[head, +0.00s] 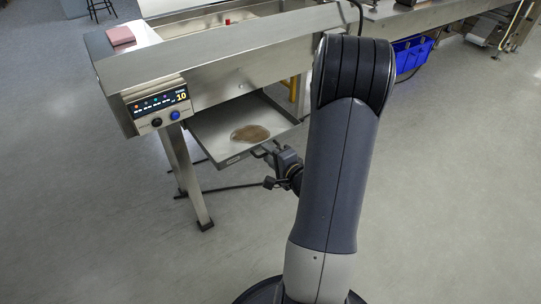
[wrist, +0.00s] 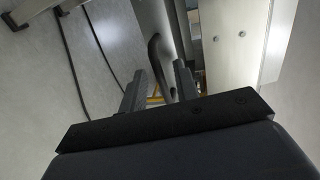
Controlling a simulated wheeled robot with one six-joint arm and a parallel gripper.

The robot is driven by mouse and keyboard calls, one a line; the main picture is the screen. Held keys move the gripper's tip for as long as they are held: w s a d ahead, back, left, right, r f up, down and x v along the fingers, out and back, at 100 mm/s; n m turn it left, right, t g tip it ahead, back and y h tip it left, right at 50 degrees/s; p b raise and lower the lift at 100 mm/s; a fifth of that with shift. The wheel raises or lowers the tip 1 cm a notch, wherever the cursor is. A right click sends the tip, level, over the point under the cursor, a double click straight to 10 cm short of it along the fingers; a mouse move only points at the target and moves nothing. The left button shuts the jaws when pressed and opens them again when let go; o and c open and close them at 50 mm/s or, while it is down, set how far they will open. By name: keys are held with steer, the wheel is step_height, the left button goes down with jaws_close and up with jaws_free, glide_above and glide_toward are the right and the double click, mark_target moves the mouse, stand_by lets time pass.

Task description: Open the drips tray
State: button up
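The drip tray (head: 208,126) is a shallow grey metal tray under the wrapper's steel body. Its front part is in sight, with a brown puddle (head: 250,133) on its floor. My gripper (head: 262,151) is at the tray's front edge, low, partly hidden by my arm. In the wrist view, the two fingers of my gripper (wrist: 160,68) stand apart. A dark curved bar (wrist: 154,50), apparently the tray's handle, shows between them, with a gap visible. Whether a finger touches it I cannot tell.
A control box (head: 158,106) with a display and knobs hangs left of the tray. A metal leg (head: 187,180) stands below it. A dark cable or bar (head: 225,188) runs low near the floor. A blue bin (head: 410,54) is at right. The front floor is clear.

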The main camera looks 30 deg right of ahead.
steer(key=shift+s, duration=0.1)
steer(key=p+v, duration=0.2)
steer(key=v, duration=0.8)
steer(key=shift+s, duration=0.25)
steer(key=shift+w, duration=0.1)
steer(key=b+x, duration=0.2)
steer(key=x, duration=0.8)
steer(key=shift+w, duration=0.4)
steer(key=shift+s, duration=0.1)
